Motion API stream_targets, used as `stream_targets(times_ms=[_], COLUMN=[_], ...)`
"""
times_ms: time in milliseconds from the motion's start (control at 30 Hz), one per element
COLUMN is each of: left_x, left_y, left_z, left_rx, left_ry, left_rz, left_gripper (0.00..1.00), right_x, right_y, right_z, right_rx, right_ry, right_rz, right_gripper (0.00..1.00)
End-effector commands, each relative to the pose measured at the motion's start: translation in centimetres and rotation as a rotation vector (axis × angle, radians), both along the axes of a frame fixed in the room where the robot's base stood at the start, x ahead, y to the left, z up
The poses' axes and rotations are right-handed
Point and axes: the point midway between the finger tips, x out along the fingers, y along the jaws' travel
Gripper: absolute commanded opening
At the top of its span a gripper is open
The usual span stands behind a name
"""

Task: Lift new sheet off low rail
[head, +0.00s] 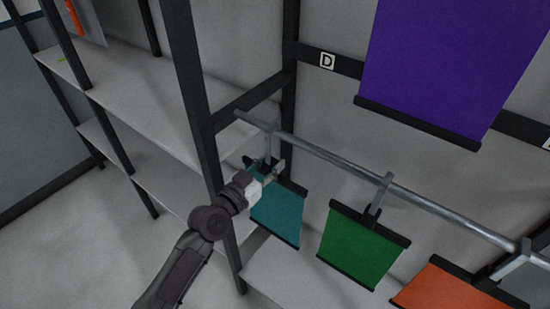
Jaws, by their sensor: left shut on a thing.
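A metal rail (330,159) runs from upper left to lower right with several sheets hanging below it. My left gripper (274,173) is at the top of the teal sheet (278,212), shut on its hanger area, just under the rail's left end. The gripper hides part of the teal sheet's top bar, and I cannot tell whether its hook is still on the rail. A green sheet (358,248) and an orange sheet (440,291) hang further right. My right gripper is not in view.
A large purple sheet (450,65) with a black bottom bar hangs higher up at the right. A dark-framed shelf unit (130,90) stands at the left, with a dark post close to my arm. A "D" label (327,61) is on the back crossbar.

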Motion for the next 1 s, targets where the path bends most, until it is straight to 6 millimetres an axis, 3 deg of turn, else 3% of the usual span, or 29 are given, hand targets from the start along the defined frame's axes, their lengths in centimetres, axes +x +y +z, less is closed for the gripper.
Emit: stream_targets(times_ms=[1000], left_x=[-6.6], left_y=[4.9], left_z=[0.0], left_rx=[0.001], left_ry=[-0.001], left_rz=[0.0], left_gripper=[0.0], right_x=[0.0], right_y=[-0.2], right_z=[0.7], right_rx=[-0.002], right_ry=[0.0], right_rz=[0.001], right_gripper=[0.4])
